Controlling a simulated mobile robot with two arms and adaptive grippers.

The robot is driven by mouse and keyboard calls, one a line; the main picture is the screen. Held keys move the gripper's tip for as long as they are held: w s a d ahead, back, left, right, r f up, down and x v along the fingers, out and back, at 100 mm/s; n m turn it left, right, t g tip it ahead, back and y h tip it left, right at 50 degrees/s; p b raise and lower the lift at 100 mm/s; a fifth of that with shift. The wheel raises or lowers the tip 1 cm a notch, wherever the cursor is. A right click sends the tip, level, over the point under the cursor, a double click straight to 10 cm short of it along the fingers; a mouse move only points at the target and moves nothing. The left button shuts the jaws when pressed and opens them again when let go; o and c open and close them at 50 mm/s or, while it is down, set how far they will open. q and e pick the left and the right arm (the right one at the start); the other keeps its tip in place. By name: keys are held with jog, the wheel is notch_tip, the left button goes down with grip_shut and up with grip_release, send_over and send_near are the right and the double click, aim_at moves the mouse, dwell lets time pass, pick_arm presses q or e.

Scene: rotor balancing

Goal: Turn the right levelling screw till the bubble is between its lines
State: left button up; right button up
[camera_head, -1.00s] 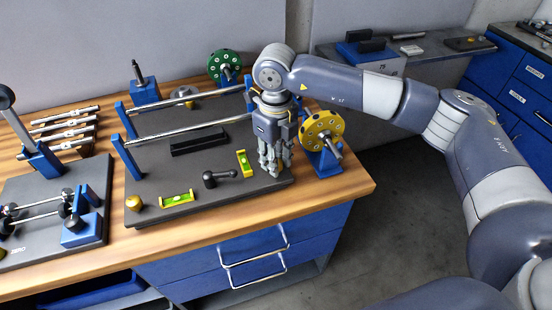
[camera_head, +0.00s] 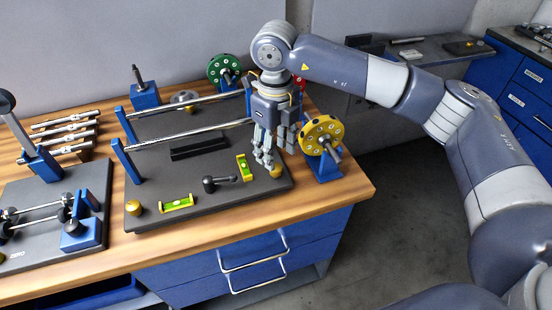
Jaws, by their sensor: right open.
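The right levelling screw (camera_head: 276,172) is a small gold knob at the right front corner of the dark balancing base plate (camera_head: 222,202). My right gripper (camera_head: 272,157) is open, pointing down just above and behind this screw, with nothing seen between its fingers. A yellow-green spirit level (camera_head: 242,167) lies left of the fingers, pointing front to back. Another spirit level (camera_head: 177,204) lies along the front edge. The bubbles are too small to place against their lines. A second gold screw (camera_head: 134,207) is at the left front corner. My left gripper is not in view.
A black clamp lever (camera_head: 219,182) stands between the levels. Two steel rails (camera_head: 190,134) cross the plate behind. A yellow disc (camera_head: 322,134) on a blue stand is close right of my gripper; a green disc (camera_head: 224,70) is at the back. The wooden front edge (camera_head: 200,240) is clear.

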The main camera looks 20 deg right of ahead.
notch_tip(320, 180, up, 7)
dwell(0.3)
jog(key=shift+a, duration=0.1)
dwell(0.4)
